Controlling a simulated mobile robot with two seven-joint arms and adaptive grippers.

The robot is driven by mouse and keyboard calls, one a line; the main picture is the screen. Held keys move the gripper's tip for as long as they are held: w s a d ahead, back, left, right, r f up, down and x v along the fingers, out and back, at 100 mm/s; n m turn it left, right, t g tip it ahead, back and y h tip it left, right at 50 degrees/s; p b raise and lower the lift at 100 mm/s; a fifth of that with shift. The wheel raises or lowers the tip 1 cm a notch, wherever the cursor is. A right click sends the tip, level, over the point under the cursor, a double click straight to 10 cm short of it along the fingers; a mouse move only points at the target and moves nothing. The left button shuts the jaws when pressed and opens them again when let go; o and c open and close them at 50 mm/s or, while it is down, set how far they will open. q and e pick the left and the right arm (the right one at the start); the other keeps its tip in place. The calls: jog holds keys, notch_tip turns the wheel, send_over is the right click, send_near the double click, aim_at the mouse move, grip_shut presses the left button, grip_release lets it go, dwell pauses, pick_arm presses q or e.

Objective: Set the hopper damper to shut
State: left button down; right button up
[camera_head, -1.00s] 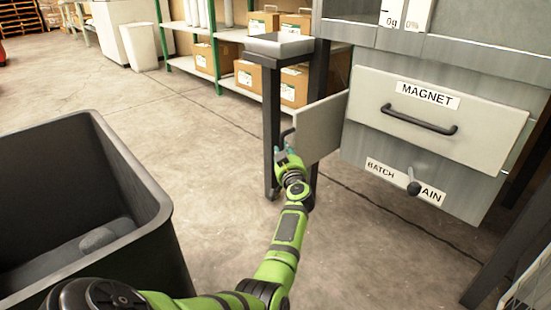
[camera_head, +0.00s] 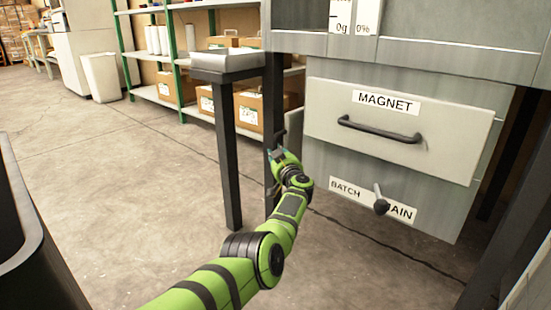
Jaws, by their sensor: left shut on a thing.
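The grey hopper housing (camera_head: 310,42) stands at the right. My left gripper (camera_head: 276,146) is at its left side, in front of a dark post, shut on a small dark handle (camera_head: 280,132), which the fingers largely cover. The pale plate that carried this handle cannot be made out now beside the housing. I see no label on it, so I cannot confirm by marking that it is the damper. My right gripper is not in view.
A drawer front labelled MAGNET (camera_head: 386,103) has a dark bar handle. A dark bin (camera_head: 25,245) stands at the left edge. A small stand (camera_head: 225,62) and shelves with boxes stand behind.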

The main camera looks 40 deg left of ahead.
pick_arm(q)
jog(key=shift+w+r, duration=0.15)
jog(key=shift+r, duration=0.15)
jog(key=c, duration=1.5)
grip_release()
jog(key=o, duration=0.5)
jog(key=shift+w+f, duration=0.15)
jog(key=shift+f, duration=0.05)
jog(key=shift+c, duration=0.2)
jog(key=shift+d+f, duration=0.1)
jog(key=shift+d, duration=0.05)
jog(key=v, duration=0.7)
jog(key=shift+s, duration=0.25)
